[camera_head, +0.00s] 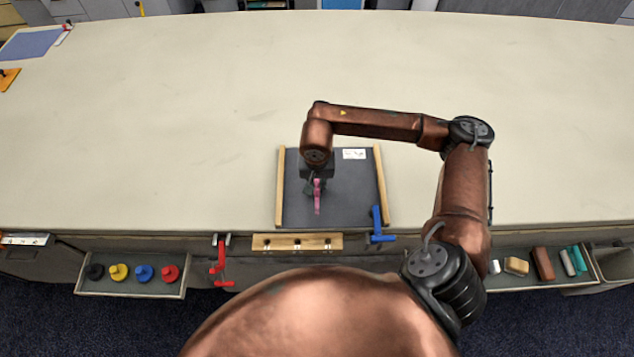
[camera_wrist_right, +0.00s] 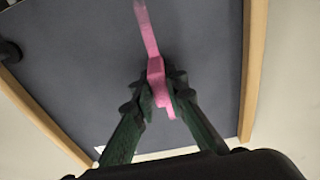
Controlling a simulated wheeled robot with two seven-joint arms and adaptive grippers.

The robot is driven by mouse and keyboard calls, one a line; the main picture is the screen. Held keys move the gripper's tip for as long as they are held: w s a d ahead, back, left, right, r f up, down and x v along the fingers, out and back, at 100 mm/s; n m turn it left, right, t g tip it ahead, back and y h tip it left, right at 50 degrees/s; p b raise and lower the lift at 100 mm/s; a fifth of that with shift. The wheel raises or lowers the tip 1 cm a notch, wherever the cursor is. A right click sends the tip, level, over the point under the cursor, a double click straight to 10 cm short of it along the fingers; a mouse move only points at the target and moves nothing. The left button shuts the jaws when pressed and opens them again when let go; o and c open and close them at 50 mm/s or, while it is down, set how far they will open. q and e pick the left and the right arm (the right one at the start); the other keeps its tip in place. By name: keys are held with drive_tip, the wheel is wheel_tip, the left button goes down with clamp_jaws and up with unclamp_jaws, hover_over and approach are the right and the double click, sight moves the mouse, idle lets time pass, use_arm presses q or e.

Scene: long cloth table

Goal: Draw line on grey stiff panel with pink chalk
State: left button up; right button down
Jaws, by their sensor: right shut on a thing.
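The grey panel (camera_head: 345,205) lies on the table between two wooden side strips, with a small white label at its far right. My right gripper (camera_head: 317,184) is low over the panel, left of its middle, shut on the pink chalk (camera_head: 318,187). In the right wrist view, the fingers (camera_wrist_right: 158,98) pinch the pink chalk (camera_wrist_right: 157,82) from both sides. A pink streak (camera_head: 317,206) runs from the chalk toward the near edge; it looks like a mark on the panel (camera_wrist_right: 80,60). Whether the chalk tip touches the panel is unclear. My left gripper is out of view.
A blue clamp (camera_head: 377,224) sits at the panel's near right corner, and a red clamp (camera_head: 219,262) hangs on the table edge. Open drawers with colored knobs (camera_head: 145,273) and blocks (camera_head: 542,263) stick out below. The cloth table (camera_head: 180,120) is mostly clear.

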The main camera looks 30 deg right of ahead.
sight(317, 216)
drive_tip(key=shift+s+a, duration=0.2)
drive_tip(key=shift+s, duration=0.15)
drive_tip(key=shift+s+a+f, duration=0.1)
drive_tip(key=shift+s+a, duration=0.3)
drive_tip(key=shift+s, duration=0.2)
drive_tip(key=shift+s+a, duration=0.35)
drive_tip(key=shift+s, duration=0.25)
drive_tip(key=shift+s+a, duration=0.3)
drive_tip(key=shift+s, duration=0.3)
drive_tip(key=shift+s+a, duration=0.1)
drive_tip(key=shift+s+a, duration=0.45)
drive_tip(key=shift+s, duration=0.25)
drive_tip(key=shift+s+a+b, duration=0.35)
drive_tip(key=shift+s+a, duration=0.15)
drive_tip(key=shift+s, duration=0.3)
